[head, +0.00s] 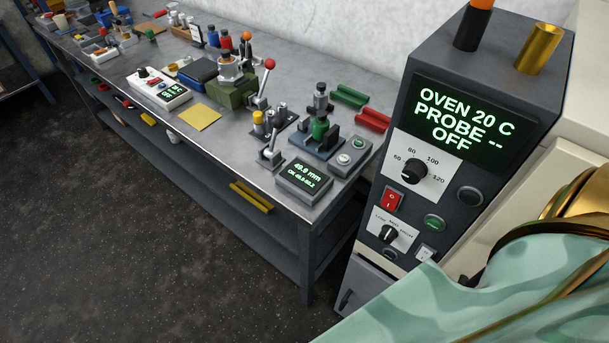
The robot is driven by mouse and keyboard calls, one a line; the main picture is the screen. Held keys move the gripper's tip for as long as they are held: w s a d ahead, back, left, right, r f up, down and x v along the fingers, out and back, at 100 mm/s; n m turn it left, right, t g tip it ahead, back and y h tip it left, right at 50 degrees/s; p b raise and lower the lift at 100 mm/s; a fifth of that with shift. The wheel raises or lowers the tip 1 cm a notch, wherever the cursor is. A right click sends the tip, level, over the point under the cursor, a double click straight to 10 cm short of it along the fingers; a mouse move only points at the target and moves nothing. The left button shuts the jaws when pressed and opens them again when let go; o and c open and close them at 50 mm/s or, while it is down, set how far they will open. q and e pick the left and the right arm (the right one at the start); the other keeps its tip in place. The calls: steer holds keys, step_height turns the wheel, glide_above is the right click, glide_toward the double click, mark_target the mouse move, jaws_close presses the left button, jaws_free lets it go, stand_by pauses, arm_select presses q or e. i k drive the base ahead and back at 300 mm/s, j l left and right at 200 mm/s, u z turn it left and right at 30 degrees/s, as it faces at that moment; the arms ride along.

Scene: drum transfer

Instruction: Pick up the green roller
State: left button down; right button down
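A green roller (349,97) lies on the grey workbench (235,135) near its back right corner. Beside it, slightly nearer and to the right, lies a red roller (373,119). A second green cylindrical part (320,128) stands upright in a dark fixture (315,145) in front of them. Neither of my grippers shows in this view, so their state cannot be seen.
A dark oven unit (455,140) reading "OVEN 20 C" stands right of the bench. A gauge display (303,179), a lever press (237,85) and a yellow sheet (200,117) are on the bench. The dark floor (130,240) in front is clear.

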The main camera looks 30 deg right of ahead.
mark_target(321, 124)
steer(key=i, duration=0.1)
steer(key=i+j+z, duration=0.1)
steer(key=i+z, duration=0.15)
steer(key=z, duration=0.2)
steer(key=i+j+z, duration=0.2)
steer(key=z, duration=0.2)
